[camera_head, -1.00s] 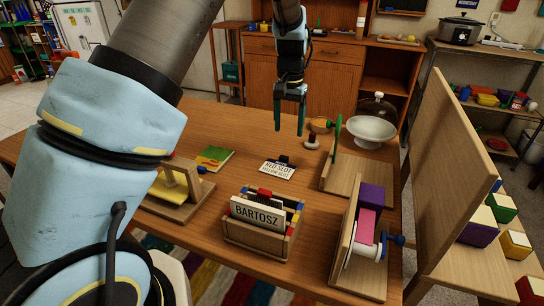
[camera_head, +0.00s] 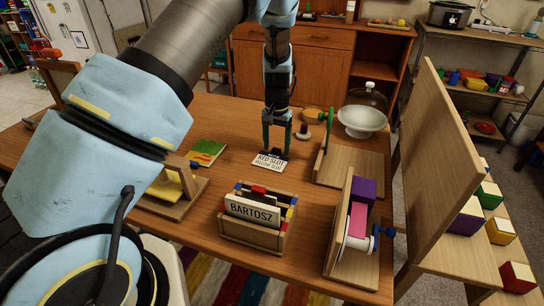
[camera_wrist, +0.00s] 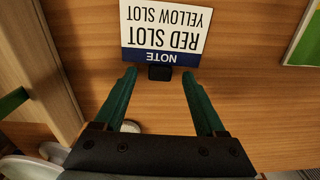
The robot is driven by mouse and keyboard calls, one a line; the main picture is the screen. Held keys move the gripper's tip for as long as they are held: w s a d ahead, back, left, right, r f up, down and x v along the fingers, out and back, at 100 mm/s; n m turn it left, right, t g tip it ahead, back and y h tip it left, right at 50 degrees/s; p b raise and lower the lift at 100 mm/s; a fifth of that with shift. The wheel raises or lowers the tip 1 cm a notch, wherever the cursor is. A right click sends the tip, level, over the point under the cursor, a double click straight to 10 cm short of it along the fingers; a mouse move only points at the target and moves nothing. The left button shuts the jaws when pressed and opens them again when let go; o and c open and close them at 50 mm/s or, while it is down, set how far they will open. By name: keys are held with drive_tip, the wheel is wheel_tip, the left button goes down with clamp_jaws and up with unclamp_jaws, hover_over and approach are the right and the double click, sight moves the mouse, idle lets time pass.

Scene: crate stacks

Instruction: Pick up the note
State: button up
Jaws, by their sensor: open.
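The note (camera_head: 268,163) is a small white card with a dark blue band; it reads "NOTE", "RED SLOT", "YELLOW SLOT". It lies on the wooden table, and in the wrist view the note (camera_wrist: 165,30) shows upside down. A small black block (camera_wrist: 160,73) sits at its blue edge. My gripper (camera_head: 276,150) is open, just above and behind the note in the head view. In the wrist view my gripper (camera_wrist: 158,74) has its two green fingers on either side of the black block, with nothing between them touching either finger.
A wooden box with a "BARTOSZ" card (camera_head: 252,209) stands in front of the note. A green book (camera_head: 205,152) lies to the left. A tall wooden panel (camera_head: 440,170) edges the right side.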

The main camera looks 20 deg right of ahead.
drive_tip(key=shift+f, duration=0.2)
clamp_jaws()
idle(0.5)
